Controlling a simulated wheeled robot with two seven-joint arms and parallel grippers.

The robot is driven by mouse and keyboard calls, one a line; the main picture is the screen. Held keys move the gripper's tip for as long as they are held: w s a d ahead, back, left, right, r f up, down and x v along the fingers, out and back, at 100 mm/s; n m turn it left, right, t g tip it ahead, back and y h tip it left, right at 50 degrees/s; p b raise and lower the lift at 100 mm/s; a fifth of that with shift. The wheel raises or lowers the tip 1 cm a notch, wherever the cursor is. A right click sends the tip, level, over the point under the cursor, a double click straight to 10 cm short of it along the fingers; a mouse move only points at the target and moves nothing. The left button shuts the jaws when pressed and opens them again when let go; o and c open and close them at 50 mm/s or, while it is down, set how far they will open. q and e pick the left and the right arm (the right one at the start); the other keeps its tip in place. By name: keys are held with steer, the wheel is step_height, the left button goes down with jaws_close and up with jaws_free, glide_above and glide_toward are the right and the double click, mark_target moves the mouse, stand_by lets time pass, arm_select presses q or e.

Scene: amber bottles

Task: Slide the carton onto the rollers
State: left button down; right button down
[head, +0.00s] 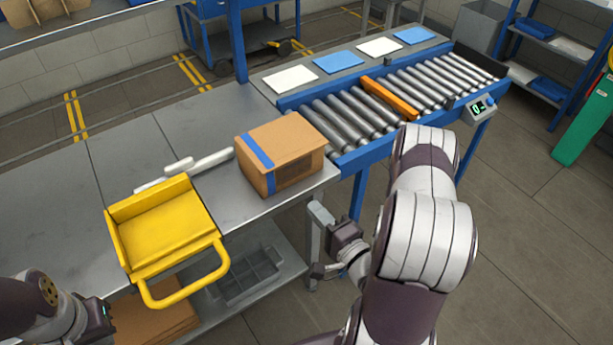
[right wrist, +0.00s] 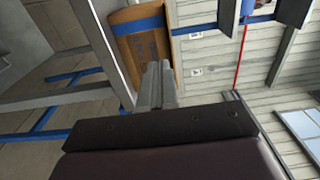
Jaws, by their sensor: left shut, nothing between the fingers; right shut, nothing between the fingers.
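The brown carton (head: 283,143) with a blue tape strip sits on the grey steel table (head: 120,130), close to its front edge and just left of the conveyor. The silver rollers (head: 350,112) lie in a blue frame to its right. My right gripper (head: 319,213) is shut and empty, below and in front of the carton, beside the table's front edge. In the right wrist view its shut fingers (right wrist: 156,84) point toward the carton (right wrist: 146,45), with no contact discernible. My left gripper (head: 103,312) is low at the left, its fingers barely visible.
A yellow tray with a handle (head: 165,235) sits at the table's front, left of the carton. White items (head: 190,164) lie behind it. An orange bar (head: 390,98) crosses the rollers farther along. A control box (head: 481,107) sits on the conveyor's near side.

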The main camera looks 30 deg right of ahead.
steer(key=p, duration=0.2)
glide_toward(280, 155)
steer(key=w, duration=0.1)
steer(key=w+a+f, duration=0.1)
steer(key=w, duration=0.1)
steer(key=w+f, duration=0.1)
steer(key=w, duration=0.1)
steer(key=shift+a, duration=0.35)
steer(key=shift+w, duration=0.3)
steer(key=w, duration=0.2)
steer(key=shift+w+a+f+b, duration=0.1)
steer(key=shift+w+a+b, duration=0.05)
steer(key=shift+w+b, duration=0.2)
steer(key=shift+w, duration=0.35)
